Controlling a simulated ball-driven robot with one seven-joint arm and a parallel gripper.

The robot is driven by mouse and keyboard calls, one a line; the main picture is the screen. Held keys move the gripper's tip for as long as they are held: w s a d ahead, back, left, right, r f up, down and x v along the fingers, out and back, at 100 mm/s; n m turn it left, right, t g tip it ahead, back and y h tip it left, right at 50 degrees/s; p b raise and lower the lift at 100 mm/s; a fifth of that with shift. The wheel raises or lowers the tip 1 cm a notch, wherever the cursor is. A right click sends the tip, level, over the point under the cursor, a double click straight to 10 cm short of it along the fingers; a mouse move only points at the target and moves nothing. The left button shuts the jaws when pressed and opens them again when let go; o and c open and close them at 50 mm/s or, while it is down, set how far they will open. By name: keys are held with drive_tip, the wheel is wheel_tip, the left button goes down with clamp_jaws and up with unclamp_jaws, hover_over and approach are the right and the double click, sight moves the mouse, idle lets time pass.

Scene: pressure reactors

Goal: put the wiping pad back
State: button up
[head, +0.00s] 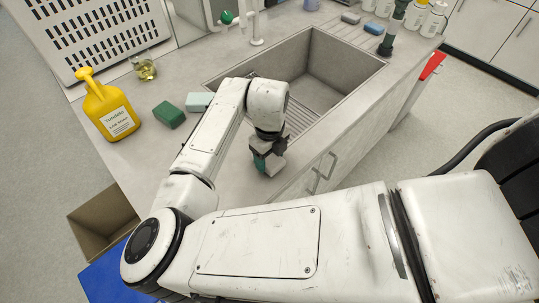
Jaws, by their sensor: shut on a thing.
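My gripper (266,161) points down in front of the sink's near edge, above the counter front. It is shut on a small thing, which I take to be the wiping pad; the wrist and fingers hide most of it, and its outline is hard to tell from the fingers. A dark green block (169,115) lies on the counter left of the sink. A pale green block (199,102) lies beside it, partly behind my arm.
The grey sink (345,68) is open behind my gripper. A yellow bottle (108,108) and a beaker (145,68) stand at left.

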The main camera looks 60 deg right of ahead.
sight(270, 159)
drive_tip(key=shift+f, duration=0.2)
drive_tip(key=shift+f, duration=0.1)
drive_tip(key=shift+f, duration=0.1)
drive_tip(key=o, duration=1)
wheel_tip(270, 159, up, 12)
drive_tip(key=shift+r+b, duration=0.25)
drive_tip(key=shift+b, duration=0.25)
